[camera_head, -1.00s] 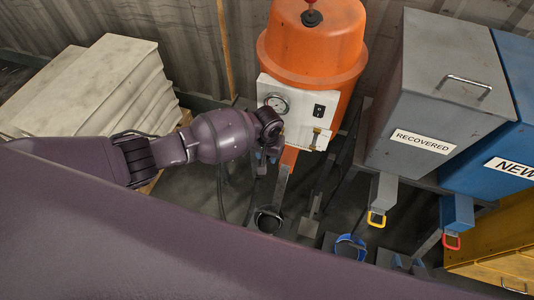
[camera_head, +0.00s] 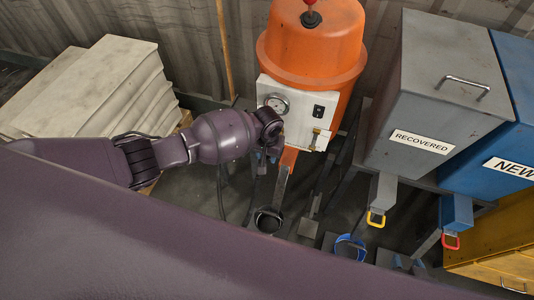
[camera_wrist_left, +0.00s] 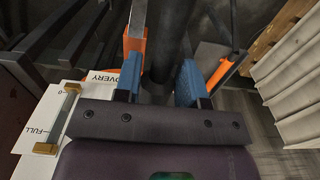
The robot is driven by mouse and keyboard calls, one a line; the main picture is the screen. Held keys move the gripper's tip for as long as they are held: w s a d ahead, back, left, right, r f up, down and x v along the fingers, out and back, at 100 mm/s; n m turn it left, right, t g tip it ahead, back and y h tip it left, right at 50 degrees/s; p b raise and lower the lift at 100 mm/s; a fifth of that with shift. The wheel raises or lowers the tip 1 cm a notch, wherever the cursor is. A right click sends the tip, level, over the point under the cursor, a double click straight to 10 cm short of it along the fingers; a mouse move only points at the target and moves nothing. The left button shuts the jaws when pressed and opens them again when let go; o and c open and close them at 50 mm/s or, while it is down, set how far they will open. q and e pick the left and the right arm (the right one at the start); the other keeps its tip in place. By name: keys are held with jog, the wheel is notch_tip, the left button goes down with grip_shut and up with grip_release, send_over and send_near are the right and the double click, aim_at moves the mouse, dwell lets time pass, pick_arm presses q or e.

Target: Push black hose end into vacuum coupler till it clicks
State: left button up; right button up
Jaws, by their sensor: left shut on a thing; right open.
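My left gripper (camera_head: 274,152) is at the lower left of the white panel (camera_head: 300,110) on the orange vacuum unit (camera_head: 315,45). In the left wrist view its blue fingers (camera_wrist_left: 159,82) are shut on the thick black hose (camera_wrist_left: 166,45), which runs away between them. The hose's end and its contact with the vacuum coupler are hidden; I cannot make out the coupler for certain. The panel carries a round gauge, a black switch and a brass-ended sight tube, which also shows in the left wrist view (camera_wrist_left: 60,120). My right gripper is not visible.
A grey bin marked RECOVERED (camera_head: 430,95) and a blue bin marked NEW (camera_head: 510,125) stand right. Pale stacked sacks (camera_head: 95,85) stand left on a pallet. My purple body covers the bottom.

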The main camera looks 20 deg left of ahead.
pick_arm(q)
jog(key=shift+w+r, duration=0.2)
jog(key=shift+w, duration=0.1)
jog(key=o, duration=0.9)
jog(key=shift+f, duration=0.1)
jog(key=shift+o, duration=0.7)
jog(key=shift+s+f, duration=0.1)
jog(key=shift+s, duration=0.1)
